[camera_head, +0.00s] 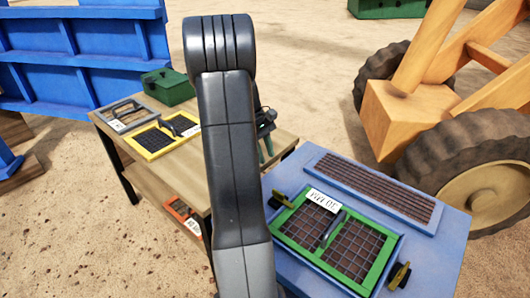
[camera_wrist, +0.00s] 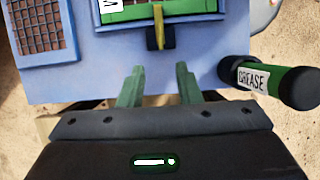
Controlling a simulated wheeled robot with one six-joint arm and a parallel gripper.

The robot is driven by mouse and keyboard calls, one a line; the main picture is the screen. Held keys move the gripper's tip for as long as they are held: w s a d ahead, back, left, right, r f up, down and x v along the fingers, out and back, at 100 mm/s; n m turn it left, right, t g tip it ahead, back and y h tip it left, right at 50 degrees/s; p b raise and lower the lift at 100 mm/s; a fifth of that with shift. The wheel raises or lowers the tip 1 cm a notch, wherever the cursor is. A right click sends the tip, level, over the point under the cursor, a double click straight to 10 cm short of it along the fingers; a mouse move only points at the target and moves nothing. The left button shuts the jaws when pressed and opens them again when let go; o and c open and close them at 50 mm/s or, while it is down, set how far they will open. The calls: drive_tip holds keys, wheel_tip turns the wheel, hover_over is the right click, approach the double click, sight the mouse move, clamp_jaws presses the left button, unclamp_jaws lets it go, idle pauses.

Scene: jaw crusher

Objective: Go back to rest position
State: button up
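My gripper (camera_wrist: 160,88) shows in the wrist view with its two green fingers spread apart and nothing between them. It points toward the edge of the blue machine (camera_wrist: 100,70), close to a yellow and black latch (camera_wrist: 158,28). In the head view my arm stands upright in the middle and hides most of my gripper; a green finger (camera_head: 267,146) shows just right of the arm, above the table's right end. The blue machine (camera_head: 440,240) holds a green-framed screen (camera_head: 375,268) with a white label and a handle.
A wooden table (camera_head: 110,135) carries a grey-framed screen (camera_head: 143,108), a yellow-framed screen (camera_head: 140,152) and a green box (camera_head: 168,86). An orange-framed screen (camera_head: 180,209) is on its lower shelf. A green grease tube (camera_wrist: 268,80) is right of my gripper. A wheeled orange vehicle (camera_head: 410,110) stands at right.

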sight(278, 192)
drive_tip(key=x, duration=1.3)
drive_tip(key=shift+s+d+f, duration=0.2)
drive_tip(key=shift+f, duration=0.05)
drive_tip(key=shift+f+n+h, duration=0.1)
drive_tip(key=shift+n+h, duration=0.3)
drive_tip(key=shift+n, duration=0.6)
drive_tip(key=shift+t, duration=0.3)
